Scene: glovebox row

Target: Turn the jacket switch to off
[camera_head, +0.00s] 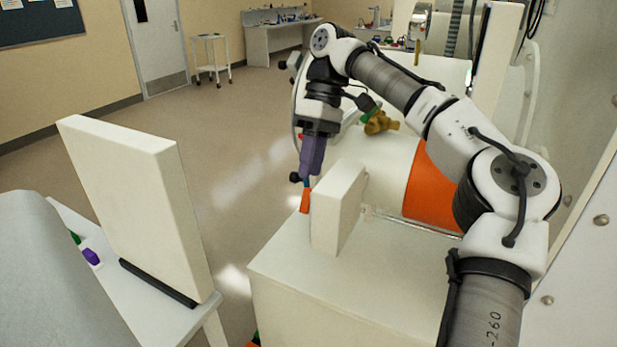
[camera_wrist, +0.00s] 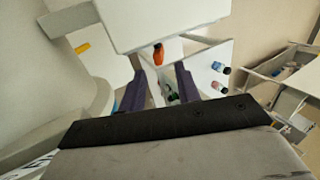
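A small orange knob (camera_head: 305,200), possibly the jacket switch, shows beside the white upright block in the head view. I cannot read any label or its setting. In the wrist view the orange knob (camera_wrist: 158,55), with a dark end, sits at the edge of a white box, just beyond the gap between my fingers. My gripper (camera_head: 308,178) points down close above the knob. Whether a finger touches the knob cannot be told.
A white upright block (camera_head: 332,215) stands on a white cabinet (camera_head: 345,300) beside my gripper. A brass valve (camera_head: 379,123) is behind it. A tall white panel (camera_head: 140,200) stands at left. Several coloured knobs (camera_wrist: 218,66) show in the wrist view. Open floor lies between.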

